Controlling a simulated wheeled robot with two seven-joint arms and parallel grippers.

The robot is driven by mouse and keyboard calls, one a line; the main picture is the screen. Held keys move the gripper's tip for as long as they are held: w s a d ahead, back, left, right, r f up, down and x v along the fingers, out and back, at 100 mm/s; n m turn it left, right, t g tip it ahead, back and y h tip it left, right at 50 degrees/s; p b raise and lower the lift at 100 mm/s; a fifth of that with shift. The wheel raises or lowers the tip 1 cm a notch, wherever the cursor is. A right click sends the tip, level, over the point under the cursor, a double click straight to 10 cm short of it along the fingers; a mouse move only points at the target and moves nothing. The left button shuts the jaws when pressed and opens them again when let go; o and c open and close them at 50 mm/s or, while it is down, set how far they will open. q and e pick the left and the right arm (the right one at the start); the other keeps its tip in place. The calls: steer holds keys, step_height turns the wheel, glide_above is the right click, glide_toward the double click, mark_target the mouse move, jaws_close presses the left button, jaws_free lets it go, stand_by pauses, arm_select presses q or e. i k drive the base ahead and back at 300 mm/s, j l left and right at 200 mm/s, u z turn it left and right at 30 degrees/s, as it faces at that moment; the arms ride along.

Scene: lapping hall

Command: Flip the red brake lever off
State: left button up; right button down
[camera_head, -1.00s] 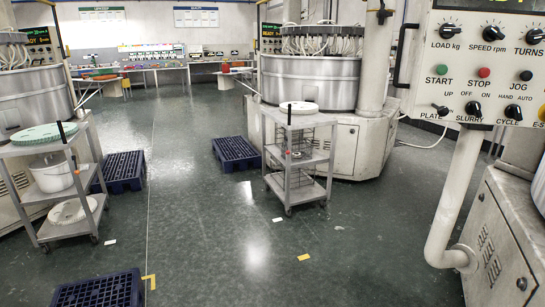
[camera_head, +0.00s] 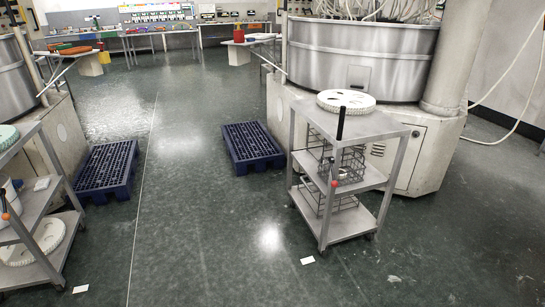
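A grey cart (camera_head: 365,125) with shelves stands right of the middle in the head view. A small lever with a red knob (camera_head: 334,183) is on its near side, at about the height of the middle shelf; it looks like the red brake lever. Its exact setting is too small to tell. A black upright handle (camera_head: 341,122) rises from the cart's near side above it. A second cart (camera_head: 32,209) at the left edge has a similar lever with an orange-red knob (camera_head: 6,216), partly cut off. Neither of my grippers is in view.
A white holed disc (camera_head: 346,101) lies on the cart's top and wire baskets (camera_head: 335,160) are on its shelves. A large steel machine (camera_head: 360,65) stands behind it. Blue pallets (camera_head: 252,146) (camera_head: 107,169) lie on the floor.

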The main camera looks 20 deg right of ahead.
mark_target(334, 183)
steer(key=i+u, duration=0.2)
steer(key=i, duration=0.55)
steer(key=i+l+u, duration=0.2)
steer(key=i, duration=0.5)
steer(key=i+j+u, duration=0.2)
steer(key=i+u, duration=0.6)
steer(key=u, duration=0.15)
steer(key=i+u, duration=0.5)
steer(key=k+z, duration=0.1)
steer(key=z, duration=3.5)
